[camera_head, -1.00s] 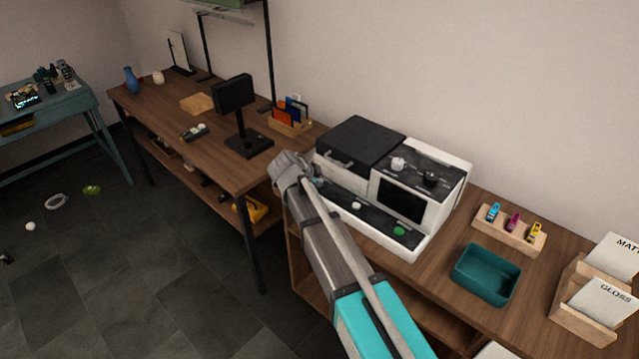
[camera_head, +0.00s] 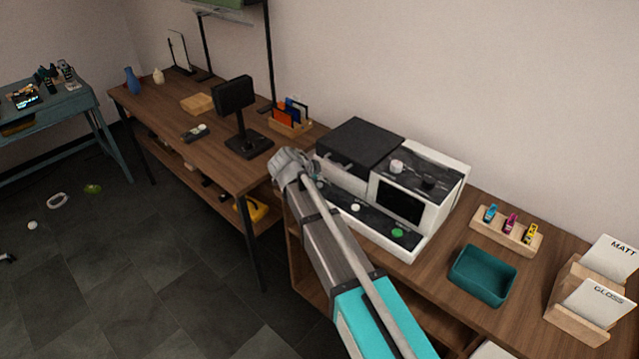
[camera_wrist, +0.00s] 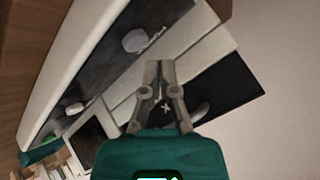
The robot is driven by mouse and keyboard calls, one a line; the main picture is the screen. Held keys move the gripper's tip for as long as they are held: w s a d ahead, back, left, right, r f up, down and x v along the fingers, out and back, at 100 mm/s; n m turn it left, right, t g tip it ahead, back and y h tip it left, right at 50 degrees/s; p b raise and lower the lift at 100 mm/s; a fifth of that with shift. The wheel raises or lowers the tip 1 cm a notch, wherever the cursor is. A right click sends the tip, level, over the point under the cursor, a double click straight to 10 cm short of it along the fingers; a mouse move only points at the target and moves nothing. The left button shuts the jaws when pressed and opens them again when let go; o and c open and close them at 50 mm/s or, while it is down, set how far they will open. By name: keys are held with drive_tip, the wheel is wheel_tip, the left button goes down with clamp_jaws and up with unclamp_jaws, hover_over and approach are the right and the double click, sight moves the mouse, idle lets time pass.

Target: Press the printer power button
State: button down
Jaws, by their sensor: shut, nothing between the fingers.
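The printer (camera_head: 455,205) is a white machine with a black front panel, a black lid and a dark screen, standing on the wooden bench. A green round button (camera_head: 397,232) sits at the panel's right end, and a pale round button (camera_head: 355,208) sits near its middle. In the wrist view a larger pale button (camera_wrist: 135,40) lies beyond my fingertips, slightly left, with unreadable marks beside it. I cannot read which is the power button. My gripper (camera_head: 284,158) is shut and empty at the printer's left front corner. Its fingers (camera_wrist: 160,68) appear apart from the buttons.
A teal tray (camera_head: 483,275), a cartridge rack (camera_head: 505,238) and paper holders (camera_head: 580,318) are to the right. A desk with a black stand (camera_head: 247,144) is to the left. The floor in front is mostly clear.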

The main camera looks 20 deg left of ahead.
sight(318, 185)
drive_tip(key=shift+r+p, duration=2.45)
drive_tip(key=shift+r, duration=0.25)
drive_tip(key=shift+s, duration=0.1)
